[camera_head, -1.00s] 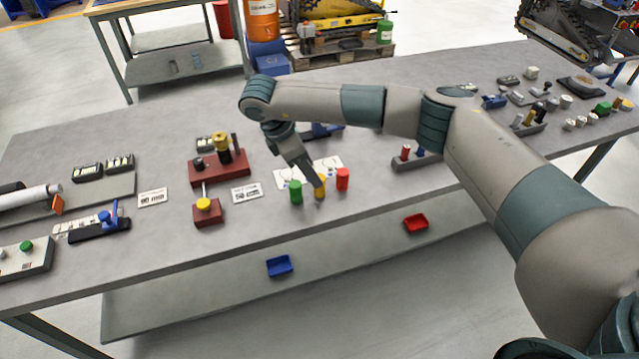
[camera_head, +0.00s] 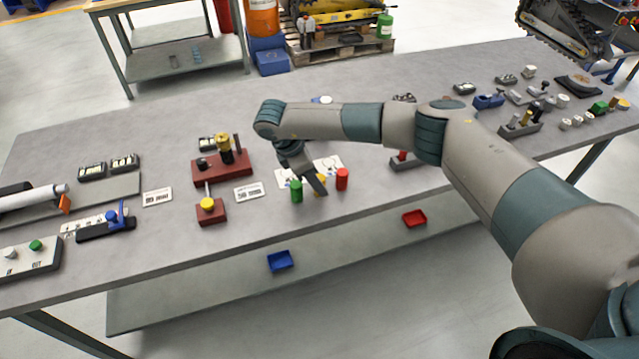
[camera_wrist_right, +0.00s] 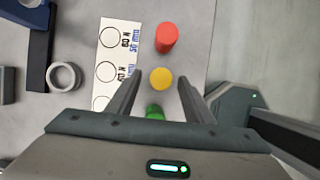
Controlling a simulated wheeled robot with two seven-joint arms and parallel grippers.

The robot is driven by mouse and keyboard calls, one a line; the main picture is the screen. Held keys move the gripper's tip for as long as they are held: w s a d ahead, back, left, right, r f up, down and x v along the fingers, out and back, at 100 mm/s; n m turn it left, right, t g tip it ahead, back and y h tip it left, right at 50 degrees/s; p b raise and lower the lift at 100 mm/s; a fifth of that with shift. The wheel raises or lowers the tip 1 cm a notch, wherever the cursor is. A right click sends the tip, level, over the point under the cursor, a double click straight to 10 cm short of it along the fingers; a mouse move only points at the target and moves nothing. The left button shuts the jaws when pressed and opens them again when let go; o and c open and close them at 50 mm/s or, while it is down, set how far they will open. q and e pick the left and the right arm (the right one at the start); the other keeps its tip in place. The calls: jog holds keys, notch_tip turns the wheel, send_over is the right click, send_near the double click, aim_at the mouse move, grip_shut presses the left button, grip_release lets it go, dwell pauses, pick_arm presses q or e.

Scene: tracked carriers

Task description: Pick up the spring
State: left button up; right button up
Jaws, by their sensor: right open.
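No coiled spring shape can be made out; three small coloured cylinders stand near the bench's front edge. The yellow cylinder (camera_wrist_right: 161,78) lies between the finger ends of my right gripper (camera_wrist_right: 160,86) in the wrist view. The gripper is open, with a gap on both sides of the cylinder. The red cylinder (camera_wrist_right: 166,37) stands beyond it, and the green cylinder (camera_wrist_right: 154,111) is partly hidden by the gripper. In the head view my right gripper (camera_head: 317,184) covers most of the yellow cylinder, between the green cylinder (camera_head: 296,190) and the red cylinder (camera_head: 342,179). My left gripper is out of view.
A white card with circles (camera_wrist_right: 117,62) lies beside the cylinders, with a grey ring (camera_wrist_right: 64,77) past it. A dark red fixture (camera_head: 222,167) stands to the left in the head view. Blue (camera_head: 280,261) and red (camera_head: 414,218) trays sit on the lower shelf.

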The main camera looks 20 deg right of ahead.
jog(key=shift+d+f, duration=0.2)
jog(key=shift+f, duration=0.2)
jog(key=c, duration=1.1)
jog(key=shift+c, duration=0.2)
jog(key=shift+r, duration=0.1)
